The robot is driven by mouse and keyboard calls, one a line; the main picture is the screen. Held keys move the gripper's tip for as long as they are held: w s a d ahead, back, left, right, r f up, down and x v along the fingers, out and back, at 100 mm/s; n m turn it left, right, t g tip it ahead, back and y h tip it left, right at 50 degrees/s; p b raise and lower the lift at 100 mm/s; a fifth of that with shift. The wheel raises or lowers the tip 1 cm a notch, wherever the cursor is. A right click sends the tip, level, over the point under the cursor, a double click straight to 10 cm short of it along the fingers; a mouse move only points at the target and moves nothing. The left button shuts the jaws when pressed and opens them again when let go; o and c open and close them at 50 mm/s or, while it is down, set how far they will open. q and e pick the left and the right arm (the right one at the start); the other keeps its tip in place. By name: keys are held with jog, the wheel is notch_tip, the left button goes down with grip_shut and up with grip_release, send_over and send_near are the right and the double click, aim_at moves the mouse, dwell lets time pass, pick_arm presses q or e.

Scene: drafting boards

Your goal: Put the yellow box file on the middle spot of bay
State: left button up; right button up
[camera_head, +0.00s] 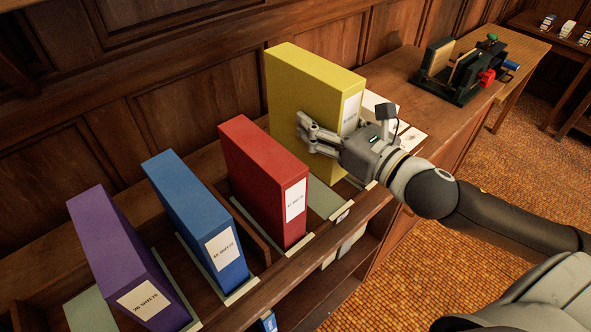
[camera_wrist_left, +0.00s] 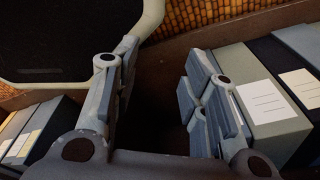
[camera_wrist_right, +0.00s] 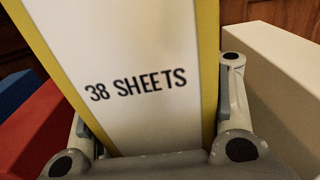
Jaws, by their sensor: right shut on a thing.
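The yellow box file (camera_head: 313,87) stands upright to the right of the red box file. My right gripper (camera_head: 308,130) is shut on it, fingers on either side. Its label reads 38 SHEETS in the right wrist view (camera_wrist_right: 140,88). The bay (camera_head: 262,296) is a wooden shelf with several pale strips marking its spots. A bare pale green strip (camera_head: 324,198) shows between the red and yellow files. My left gripper (camera_wrist_left: 160,62) is open and empty.
A white thing (camera_head: 378,104) is behind my right gripper. A dark green rack (camera_head: 455,75) stands farther right. Grey boxes (camera_wrist_left: 250,85) are beside my left gripper.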

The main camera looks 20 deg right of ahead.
aim_at(320, 155)
jog(key=f, duration=0.4)
jog(key=shift+s+f, duration=0.15)
jog(key=shift+s, duration=0.1)
jog(key=shift+f, duration=0.35)
jog(key=shift+w+f, duration=0.15)
jog(key=shift+f, duration=0.35)
notch_tip(320, 155, down, 2)
jog(key=shift+f+b, duration=0.1)
jog(key=shift+b, duration=0.2)
jog(key=shift+f, duration=0.7)
pick_arm(q)
jog(key=shift+s+d+f, duration=0.25)
jog(key=shift+s+f, duration=0.05)
jog(key=shift+s, duration=0.35)
jog(key=shift+s, duration=0.1)
jog(key=shift+s+a+f, duration=0.1)
jog(key=shift+s+a, duration=0.05)
jog(key=shift+s, duration=0.05)
pick_arm(e)
jog(key=o, duration=1.7)
jog(key=shift+f, duration=0.15)
